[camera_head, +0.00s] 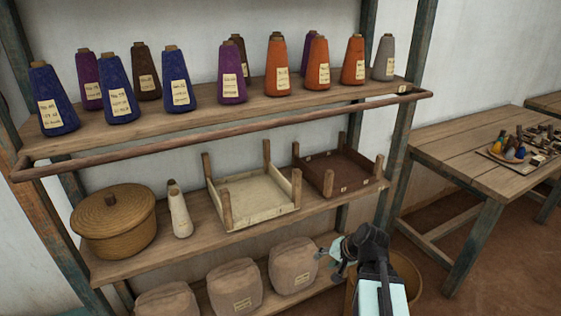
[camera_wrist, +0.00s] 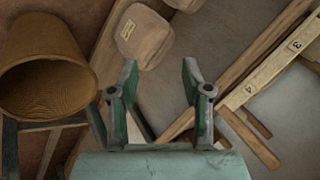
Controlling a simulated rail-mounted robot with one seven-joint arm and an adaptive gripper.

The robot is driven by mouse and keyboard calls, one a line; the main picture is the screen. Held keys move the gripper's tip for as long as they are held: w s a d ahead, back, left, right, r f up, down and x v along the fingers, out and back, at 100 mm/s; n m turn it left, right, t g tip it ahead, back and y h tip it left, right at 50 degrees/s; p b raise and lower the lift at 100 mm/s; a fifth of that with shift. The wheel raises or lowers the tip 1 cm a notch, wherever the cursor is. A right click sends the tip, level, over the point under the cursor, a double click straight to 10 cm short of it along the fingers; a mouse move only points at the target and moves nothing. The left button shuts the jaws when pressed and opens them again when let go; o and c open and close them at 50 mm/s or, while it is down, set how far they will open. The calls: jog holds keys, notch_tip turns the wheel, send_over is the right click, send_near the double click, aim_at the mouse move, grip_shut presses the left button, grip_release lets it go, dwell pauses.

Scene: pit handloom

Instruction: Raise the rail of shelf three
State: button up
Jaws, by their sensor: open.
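A long brown wooden rail (camera_head: 230,130) runs along the front of the cone shelf (camera_head: 60,146), close to its front edge. A small tag (camera_head: 404,88) sits on that shelf's right end, too small to read here. In the wrist view, a tag marked 3 (camera_wrist: 295,45) is on a pale board, with a brown bar (camera_wrist: 250,55) beside it; I cannot tell for certain that this bar is the rail. My gripper (camera_head: 328,253) is open and empty, low at the right, well below the rail and near the right sack. Its two fingers stand apart in the wrist view (camera_wrist: 159,70).
Several yarn cones (camera_head: 232,78) stand on the cone shelf. Below are a lidded basket (camera_head: 115,222), a white cone (camera_head: 180,212) and two trays (camera_head: 262,215) (camera_head: 345,183). Sacks (camera_head: 292,266) fill the bottom shelf. A round basket (camera_wrist: 45,75) stands nearby. A table (camera_head: 455,147) is right.

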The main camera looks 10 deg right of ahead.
notch_tip(320, 180, up, 20)
jog(key=w+d+m+t+y+b, duration=0.2)
jog(key=t+b, duration=0.3)
jog(key=t, duration=0.1)
notch_tip(320, 180, up, 12)
jog(key=s+a+f+t+y+b, duration=0.1)
jog(key=s+t+y+b, duration=0.1)
jog(key=t, duration=0.1)
jog(key=t+y, duration=0.1)
jog(key=y, duration=0.3)
send_near(285, 124)
jog(key=v, duration=0.6)
jog(key=shift+m, duration=0.5)
jog(key=p+x, duration=0.3)
jog(key=x, duration=1.4)
jog(key=shift+w+a, duration=0.1)
jog(key=shift+a, duration=0.1)
jog(key=shift+r, duration=0.1)
grip_shut()
